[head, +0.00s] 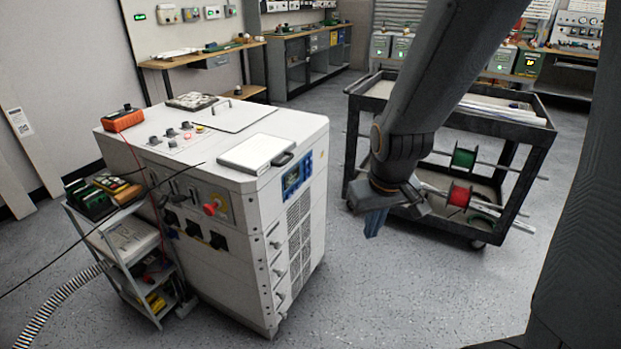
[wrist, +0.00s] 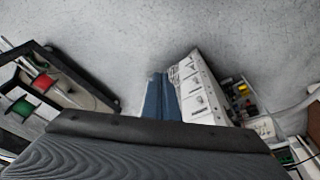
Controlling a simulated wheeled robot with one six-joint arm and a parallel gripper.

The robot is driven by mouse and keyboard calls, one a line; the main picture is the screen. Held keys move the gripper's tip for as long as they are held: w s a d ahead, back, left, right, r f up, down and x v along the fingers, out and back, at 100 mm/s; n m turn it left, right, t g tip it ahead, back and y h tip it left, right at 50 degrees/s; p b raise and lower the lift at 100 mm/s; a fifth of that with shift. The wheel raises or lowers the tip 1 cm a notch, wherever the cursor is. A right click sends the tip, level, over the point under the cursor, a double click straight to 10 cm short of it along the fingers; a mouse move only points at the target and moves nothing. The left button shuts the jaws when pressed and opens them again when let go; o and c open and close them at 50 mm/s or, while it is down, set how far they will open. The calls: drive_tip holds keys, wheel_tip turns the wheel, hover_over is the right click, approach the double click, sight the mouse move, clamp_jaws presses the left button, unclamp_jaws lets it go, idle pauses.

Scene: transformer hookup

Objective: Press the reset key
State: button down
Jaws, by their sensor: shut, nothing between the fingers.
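A white transformer cabinet (head: 235,225) stands left of centre in the head view. Its side carries a blue panel with a small screen (head: 297,176), and another face has a red knob (head: 210,208) and black switches. Small knobs sit on its top. I cannot make out which part is the reset key. My gripper (head: 373,226) hangs shut and empty to the right of the cabinet, pointing down and clear of it. In the wrist view, the blue fingers of my gripper (wrist: 160,95) are together, with the cabinet (wrist: 204,92) just right of them.
A dark cart (head: 500,225) with wire spools stands behind my arm at the right. A small shelf trolley (head: 130,262) with tools and cables stands left of the cabinet. Workbenches line the back. Grey floor between cabinet and cart is clear.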

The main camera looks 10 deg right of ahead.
sight(311, 173)
drive_tip(key=w+d+f+n+t+y+b, duration=0.1)
drive_tip(key=w+f+n+t+b, duration=0.2)
drive_tip(key=w, duration=0.8)
drive_tip(key=w+d+f+n+t+y+b, duration=0.1)
drive_tip(key=w+f+n+t+b, duration=0.2)
drive_tip(key=w, duration=0.8)
drive_tip(key=w+d+f+n+t+b, duration=0.1)
drive_tip(key=w+f+n+t+b, duration=0.2)
drive_tip(key=w, duration=0.9)
wheel_tip(311, 173, down, 4)
drive_tip(key=t+b, duration=0.2)
drive_tip(key=t, duration=0.4)
drive_tip(key=shift+n+t+y+b, duration=0.4)
drive_tip(key=shift+f, duration=0.1)
drive_tip(key=shift+a, duration=0.1)
drive_tip(key=w+a+b, duration=0.2)
drive_tip(key=w+a, duration=0.3)
drive_tip(key=a, duration=0.2)
drive_tip(key=shift+w+a, duration=0.25)
drive_tip(key=shift+a, duration=0.1)
